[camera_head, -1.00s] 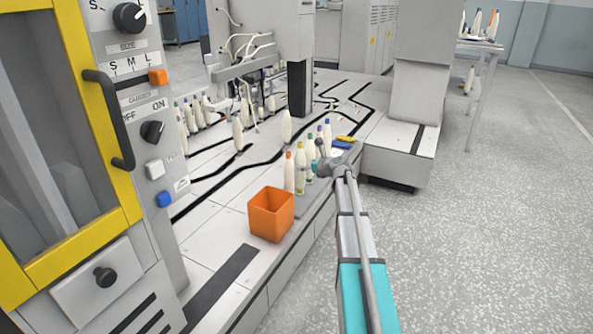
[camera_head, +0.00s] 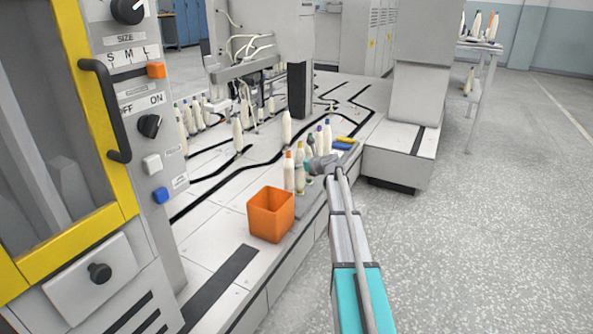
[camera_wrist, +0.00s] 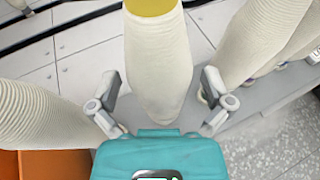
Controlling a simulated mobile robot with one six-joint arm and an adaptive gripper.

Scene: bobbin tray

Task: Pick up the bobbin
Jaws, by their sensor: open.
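In the wrist view a cream bobbin (camera_wrist: 158,60) with a yellow top stands between the two fingers of my gripper (camera_wrist: 160,84). The fingers are open, one on each side of its lower part, and the bobbin's foot is partly hidden by the teal gripper body. In the head view my gripper (camera_head: 318,166) is at the row of bobbins (camera_head: 289,172) on the machine's edge.
Other bobbins stand close on the left (camera_wrist: 35,115) and right (camera_wrist: 262,40) in the wrist view. An orange bin (camera_head: 270,216) is in front of the row. A yellow item (camera_head: 345,140) lies behind it. Open floor is at the right.

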